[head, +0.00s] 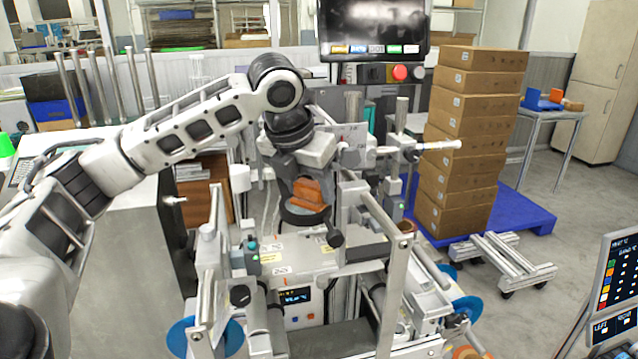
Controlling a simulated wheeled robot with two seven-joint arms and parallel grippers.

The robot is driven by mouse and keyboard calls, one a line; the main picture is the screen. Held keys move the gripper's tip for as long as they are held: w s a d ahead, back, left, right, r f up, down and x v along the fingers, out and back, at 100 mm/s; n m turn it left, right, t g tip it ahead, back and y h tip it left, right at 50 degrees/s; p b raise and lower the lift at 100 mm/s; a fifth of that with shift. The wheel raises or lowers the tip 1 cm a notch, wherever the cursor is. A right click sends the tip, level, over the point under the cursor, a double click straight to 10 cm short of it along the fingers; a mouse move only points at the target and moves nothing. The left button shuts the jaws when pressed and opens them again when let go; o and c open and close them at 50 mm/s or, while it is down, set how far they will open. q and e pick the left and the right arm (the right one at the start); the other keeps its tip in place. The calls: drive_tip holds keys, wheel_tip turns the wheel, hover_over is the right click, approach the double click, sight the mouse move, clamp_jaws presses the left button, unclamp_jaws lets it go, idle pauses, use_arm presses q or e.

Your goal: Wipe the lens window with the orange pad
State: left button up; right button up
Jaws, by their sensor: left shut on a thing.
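The orange pad (311,189) is at the middle of the head view, below the wrist of my left arm. My left gripper (304,179) points down and is shut on the pad. Directly under the pad is a dark round disc (299,215) on the machine, which looks like the lens window. The pad covers part of it. I cannot tell whether the pad touches its surface. My right gripper is not in view.
The machine's metal posts and rails (398,262) stand close around the disc. A tall stack of cardboard boxes (470,140) stands on a blue pallet (523,218) to the right. A monitor (374,28) hangs behind.

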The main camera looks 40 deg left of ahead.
sight(289, 200)
use_arm(q)
drive_tip(key=shift+s+a, duration=1.4)
drive_tip(key=shift+s, duration=0.25)
drive_tip(key=shift+r, duration=3.05)
drive_tip(key=shift+r, duration=1.65)
